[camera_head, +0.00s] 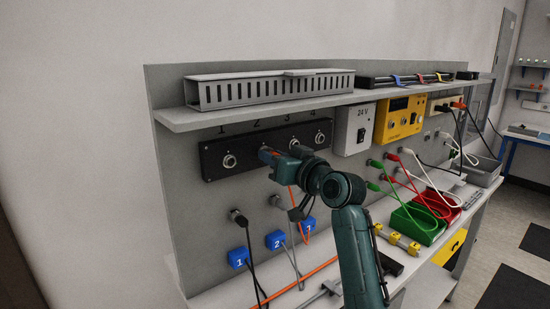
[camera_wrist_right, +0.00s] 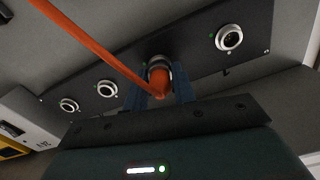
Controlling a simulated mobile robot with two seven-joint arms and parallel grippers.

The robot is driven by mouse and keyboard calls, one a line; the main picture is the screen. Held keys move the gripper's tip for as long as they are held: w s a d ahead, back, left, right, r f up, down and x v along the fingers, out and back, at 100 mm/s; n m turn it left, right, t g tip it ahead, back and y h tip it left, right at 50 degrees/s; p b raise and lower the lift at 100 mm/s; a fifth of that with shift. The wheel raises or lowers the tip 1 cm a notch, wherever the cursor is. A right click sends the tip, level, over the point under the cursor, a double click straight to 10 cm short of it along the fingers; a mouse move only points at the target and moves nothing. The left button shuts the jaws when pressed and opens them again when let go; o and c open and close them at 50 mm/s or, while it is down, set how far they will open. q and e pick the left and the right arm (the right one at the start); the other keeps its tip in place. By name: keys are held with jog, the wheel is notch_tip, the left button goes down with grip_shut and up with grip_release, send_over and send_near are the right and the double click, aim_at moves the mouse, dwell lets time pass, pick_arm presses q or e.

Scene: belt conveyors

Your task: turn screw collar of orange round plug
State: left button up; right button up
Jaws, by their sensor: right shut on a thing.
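The orange round plug (camera_wrist_right: 159,84) sits at the second socket of the black panel (camera_head: 222,170), with a metal ring (camera_wrist_right: 158,62) around its front end. Its orange cable (camera_wrist_right: 90,45) runs off toward the upper left in the right wrist view; in the head view the cable hangs below my gripper. My right gripper (camera_wrist_right: 160,92) is shut on the plug, one finger on each side, close to the panel face. In the head view my right gripper (camera_head: 268,154) hides the plug and most of its socket. My left gripper is not in view.
Free sockets 1 (camera_head: 229,161), 3 (camera_head: 294,145) and 4 (camera_head: 319,137) flank the gripper. A shelf (camera_head: 270,107) juts out above. Blue numbered blocks (camera_head: 238,257) with cables sit below. A white 24 V box (camera_head: 353,130) and yellow device (camera_head: 398,119) stand to the right.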

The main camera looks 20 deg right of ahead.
jog(key=m, duration=0.5)
jog(key=shift+m, duration=0.3)
jog(key=m, duration=0.9)
jog(key=shift+m, duration=2.3)
jog(key=o, duration=1)
jog(key=b+v, duration=0.2)
jog(key=v, duration=1.1)
jog(key=shift+d, duration=0.1)
